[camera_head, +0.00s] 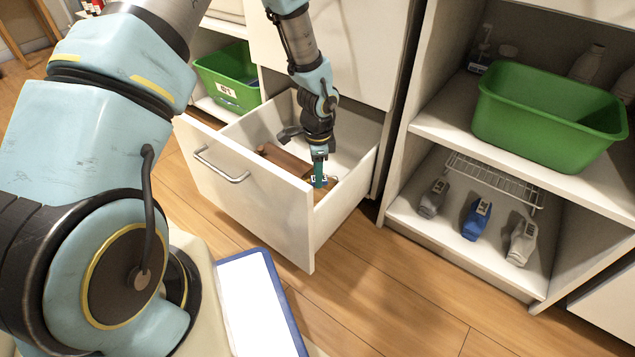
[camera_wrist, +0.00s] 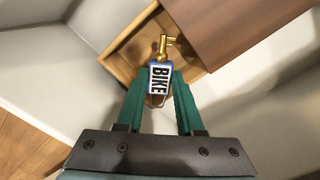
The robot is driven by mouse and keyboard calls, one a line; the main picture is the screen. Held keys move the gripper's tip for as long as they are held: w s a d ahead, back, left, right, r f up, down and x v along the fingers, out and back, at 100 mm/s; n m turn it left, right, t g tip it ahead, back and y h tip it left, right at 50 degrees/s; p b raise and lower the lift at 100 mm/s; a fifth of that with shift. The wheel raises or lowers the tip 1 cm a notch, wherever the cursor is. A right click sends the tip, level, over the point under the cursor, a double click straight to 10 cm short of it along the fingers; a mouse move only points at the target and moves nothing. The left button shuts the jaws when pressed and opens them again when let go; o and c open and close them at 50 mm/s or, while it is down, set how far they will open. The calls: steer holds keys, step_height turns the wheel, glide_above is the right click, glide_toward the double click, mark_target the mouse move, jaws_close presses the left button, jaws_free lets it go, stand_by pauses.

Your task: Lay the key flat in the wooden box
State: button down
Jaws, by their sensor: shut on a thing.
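A gold key (camera_wrist: 163,47) with a blue-edged tag reading BIKE (camera_wrist: 159,78) hangs in my gripper (camera_head: 319,180). In the wrist view the green fingers close on the tag and the key sticks out past the fingertips. The wooden box (camera_head: 285,157) lies inside the open drawer. In the wrist view its light wooden rim (camera_wrist: 113,62) and an open part show beneath the key, with a dark brown wooden panel (camera_wrist: 235,25) covering the rest. The key is over the open part; its height above the floor of the box is unclear.
The white drawer (camera_head: 238,185) is pulled out, its walls around my gripper. A dark object (camera_head: 288,133) lies behind the box. Green bins (camera_head: 545,120) (camera_head: 228,75) stand on shelves. Several tagged objects (camera_head: 477,220) stand on the lower right shelf.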

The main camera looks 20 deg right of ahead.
steer(key=shift+f, duration=0.75)
steer(key=shift+f, duration=0.1)
steer(key=shift+f, duration=0.1)
steer(key=c, duration=0.5)
jaws_free()
steer(key=shift+c, duration=0.2)
step_height(320, 180, up, 12)
steer(key=p, duration=0.5)
steer(key=shift+r+p, duration=0.25)
steer(key=shift+p, duration=0.1)
steer(key=w+a+r+n, duration=0.2)
steer(key=a+r+n, duration=0.3)
steer(key=a+r, duration=0.3)
steer(key=w+a+r+n, duration=0.2)
steer(key=a+r+n, duration=0.3)
steer(key=a, duration=0.6)
steer(key=s+a+r+n, duration=0.3)
steer(key=a+n, duration=0.2)
steer(key=a, duration=0.1)
steer(key=s+a+r+n+t, duration=0.1)
steer(key=s+a+r+n, duration=0.3)
steer(key=a+n, duration=0.1)
steer(key=shift+s+a+t, duration=0.15)
steer(key=shift+a+t, duration=0.15)
steer(key=shift+a, duration=0.5)
